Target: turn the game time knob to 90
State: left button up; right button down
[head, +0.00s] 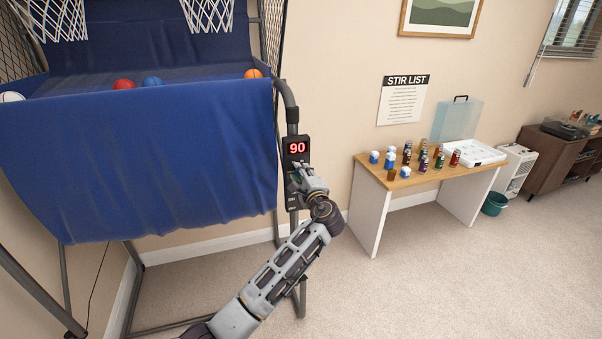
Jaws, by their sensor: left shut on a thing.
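The game's black control box (291,204) is mounted on the right post of the basketball arcade game. Its red lit display (296,148) reads 90. My left gripper (297,171) reaches up from below to the front of the box, just under the display. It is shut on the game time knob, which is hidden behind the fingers. My right gripper is not in view.
The blue cloth front (150,160) of the game hangs left of the box, with several balls above it. Carpet (440,290) is clear in front of the table.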

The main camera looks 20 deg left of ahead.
pick_arm(q)
jog(key=shift+m, duration=1.1)
jog(key=o, duration=1)
jog(key=shift+d, duration=0.1)
jog(key=v, duration=1.2)
